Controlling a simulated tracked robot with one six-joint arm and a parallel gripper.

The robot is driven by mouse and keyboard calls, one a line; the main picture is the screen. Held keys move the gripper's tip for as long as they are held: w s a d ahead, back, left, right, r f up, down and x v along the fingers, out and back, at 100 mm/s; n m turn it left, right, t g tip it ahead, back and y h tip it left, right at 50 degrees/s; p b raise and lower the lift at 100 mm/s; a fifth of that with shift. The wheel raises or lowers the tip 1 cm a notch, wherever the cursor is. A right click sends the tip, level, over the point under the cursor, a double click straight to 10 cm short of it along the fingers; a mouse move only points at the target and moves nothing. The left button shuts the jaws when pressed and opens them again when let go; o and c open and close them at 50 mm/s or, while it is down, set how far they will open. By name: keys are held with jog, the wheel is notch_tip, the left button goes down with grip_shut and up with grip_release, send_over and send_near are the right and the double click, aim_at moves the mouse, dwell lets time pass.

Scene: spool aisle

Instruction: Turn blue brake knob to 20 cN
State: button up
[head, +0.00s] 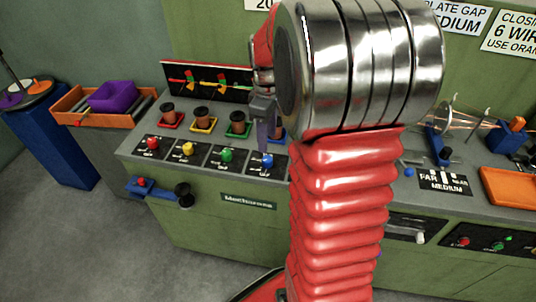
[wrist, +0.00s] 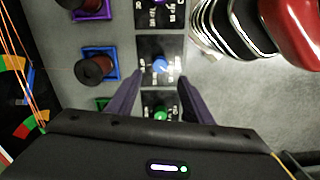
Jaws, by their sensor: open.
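The blue brake knob (head: 267,160) sits on a dark dial plate on the sloping front of the green machine, right of the green knob (head: 227,155). In the wrist view the blue knob (wrist: 160,66) lies near the line between my fingertips, with a pale mark on it; the dial lettering is too small to read. My gripper (wrist: 160,78) is open and empty, one finger to each side. In the head view my gripper (head: 264,142) hangs just behind and above the blue knob. Contact with the knob cannot be made out.
The red knob (head: 152,143) and yellow knob (head: 188,149) stand to the left. Spools in coloured frames, one blue (wrist: 97,68), stand behind the knobs. An orange tray (head: 75,105) with a purple bin (head: 112,96) is at left. My arm hides the machine's middle.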

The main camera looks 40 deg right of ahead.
aim_at(267, 158)
notch_tip(267, 158, down, 8)
jog(key=shift+f, duration=0.25)
jog(key=shift+c, duration=0.7)
jog(key=c, duration=0.9)
